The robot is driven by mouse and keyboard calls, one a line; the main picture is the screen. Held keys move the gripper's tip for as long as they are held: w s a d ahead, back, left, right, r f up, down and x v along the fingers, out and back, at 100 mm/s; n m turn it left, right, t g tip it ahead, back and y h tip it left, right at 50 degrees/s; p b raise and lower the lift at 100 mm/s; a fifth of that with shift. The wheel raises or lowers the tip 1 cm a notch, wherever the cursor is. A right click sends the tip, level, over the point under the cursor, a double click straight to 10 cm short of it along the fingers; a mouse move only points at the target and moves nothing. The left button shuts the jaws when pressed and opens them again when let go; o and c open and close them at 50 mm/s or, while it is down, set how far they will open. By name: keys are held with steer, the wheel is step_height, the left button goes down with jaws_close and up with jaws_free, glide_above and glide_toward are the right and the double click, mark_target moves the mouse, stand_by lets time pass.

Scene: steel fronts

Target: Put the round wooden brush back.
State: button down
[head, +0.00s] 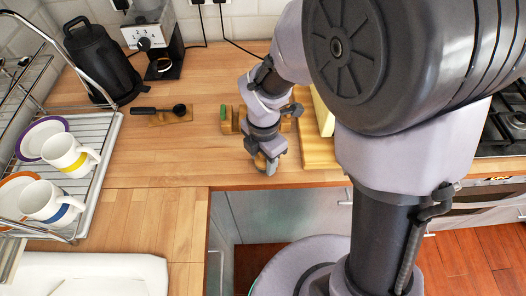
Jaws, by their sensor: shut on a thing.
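My gripper (270,165) points down over the wooden counter near its front edge, in the middle of the head view. It is shut on a small brown thing, which looks like the round wooden brush (261,160). Only a little of the brush shows beside the fingers, and I cannot tell whether it touches the counter. A low wooden holder (228,124) with a green item at its left end stands just behind my gripper. My wrist hides part of this holder.
A black spoon (165,111) lies on a wooden rest at the left. A kettle (100,62), a coffee grinder (148,35) and a dish rack (98,158) with cups stand further left. A wooden board (318,152) is close on the right. The counter left of my gripper is clear.

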steer(key=shift+f, duration=0.1)
steer(key=c, duration=0.7)
jaws_free()
